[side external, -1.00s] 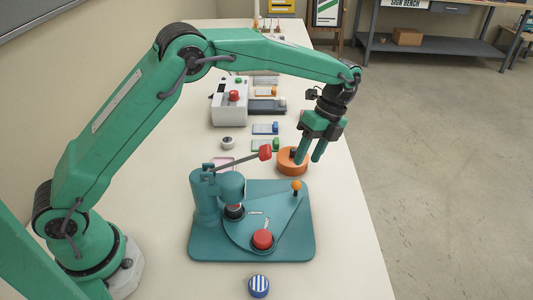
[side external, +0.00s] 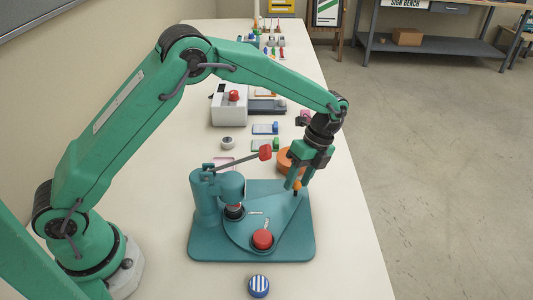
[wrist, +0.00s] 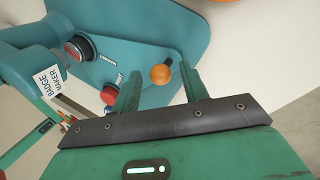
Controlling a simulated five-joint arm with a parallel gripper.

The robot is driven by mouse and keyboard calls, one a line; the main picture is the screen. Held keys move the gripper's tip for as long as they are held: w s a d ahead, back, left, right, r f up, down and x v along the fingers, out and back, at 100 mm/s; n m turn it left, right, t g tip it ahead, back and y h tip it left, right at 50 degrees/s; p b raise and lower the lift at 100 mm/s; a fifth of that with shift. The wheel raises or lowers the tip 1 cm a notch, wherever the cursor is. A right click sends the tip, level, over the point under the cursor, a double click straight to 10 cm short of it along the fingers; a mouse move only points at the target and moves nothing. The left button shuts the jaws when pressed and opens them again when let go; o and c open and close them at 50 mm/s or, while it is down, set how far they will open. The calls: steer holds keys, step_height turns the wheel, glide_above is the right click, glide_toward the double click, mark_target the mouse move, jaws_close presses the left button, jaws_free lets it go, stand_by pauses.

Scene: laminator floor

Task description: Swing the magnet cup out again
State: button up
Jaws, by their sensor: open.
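The teal badge maker (side external: 300,245) stands on the bench. Its swing plate (side external: 262,222) carries a front cup with a red disc (side external: 262,239), clear of the press, and a dark-rimmed cup (side external: 234,212) under the press head (side external: 231,186). Both cups also show in the wrist view, the dark-rimmed one (wrist: 78,47) beside a small label too blurred to read surely. The orange ball knob (wrist: 160,73) stands on the plate's right corner. My gripper (wrist: 160,78) is open, its fingers on either side of the knob; contact is not visible.
The press lever's red handle (side external: 265,153) sticks out left of my gripper. An orange round container (side external: 284,162) is close behind it. A blue-striped round tin (side external: 259,286) lies in front. A white machine (side external: 229,108) and small coloured items stand farther back.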

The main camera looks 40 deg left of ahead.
steer(key=shift+c, duration=0.4)
jaws_close()
steer(key=shift+s+d+m, duration=0.2)
steer(key=shift+d+m, duration=0.95)
steer(key=shift+m, duration=0.15)
steer(key=shift+s+d+m, duration=0.3)
steer(key=shift+d+m, duration=0.4)
steer(key=shift+m, duration=0.2)
steer(key=shift+o, duration=0.4)
jaws_free()
steer(key=shift+r, duration=0.15)
